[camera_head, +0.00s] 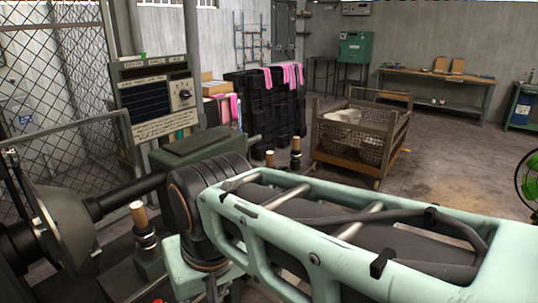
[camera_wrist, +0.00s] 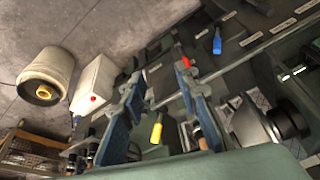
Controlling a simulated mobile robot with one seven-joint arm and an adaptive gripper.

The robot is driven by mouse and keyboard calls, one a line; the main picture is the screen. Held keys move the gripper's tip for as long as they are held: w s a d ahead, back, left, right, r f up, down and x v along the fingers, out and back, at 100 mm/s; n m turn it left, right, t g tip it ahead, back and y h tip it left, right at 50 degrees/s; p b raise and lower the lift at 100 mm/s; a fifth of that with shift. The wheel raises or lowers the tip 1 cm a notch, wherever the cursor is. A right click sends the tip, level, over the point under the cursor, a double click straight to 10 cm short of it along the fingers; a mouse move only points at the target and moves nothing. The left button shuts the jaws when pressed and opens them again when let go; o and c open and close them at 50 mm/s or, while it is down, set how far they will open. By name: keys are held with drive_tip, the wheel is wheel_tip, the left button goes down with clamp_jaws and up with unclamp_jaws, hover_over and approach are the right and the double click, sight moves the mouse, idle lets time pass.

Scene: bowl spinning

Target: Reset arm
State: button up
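My gripper (camera_wrist: 162,98) shows in the wrist view. Its two blue-padded fingers stand well apart with nothing held between them. Beyond them is a dark green machine bed with a yellow-handled tool (camera_wrist: 156,132), a red-handled one (camera_wrist: 186,63) and a blue-handled one (camera_wrist: 217,44); none visibly touches the fingers. In the head view I cannot make out the gripper. A grey metal bowl-shaped disc (camera_head: 66,225) sits on a dark shaft at the left. A large pale green frame with black cables crosses the foreground and hides much behind it.
A control panel (camera_head: 157,98) stands behind the machine. Wooden-handled tools stand upright near it, one at the front (camera_head: 140,215). A wooden crate cart (camera_head: 318,150) stands on open floor, with black crates (camera_head: 262,118) beside it. A workbench (camera_head: 440,77) lines the back wall. A green fan (camera_head: 530,180) is at the right.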

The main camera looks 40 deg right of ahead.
wheel_tip(320, 180, up, 17)
drive_tip(key=d+t+p, duration=0.1)
drive_tip(key=p, duration=1.4)
drive_tip(key=shift+d+n+t, duration=0.15)
drive_tip(key=shift+n+t, duration=0.15)
drive_tip(key=shift+n, duration=0.1)
drive_tip(key=shift+w+f, duration=0.1)
drive_tip(key=shift+f, duration=0.05)
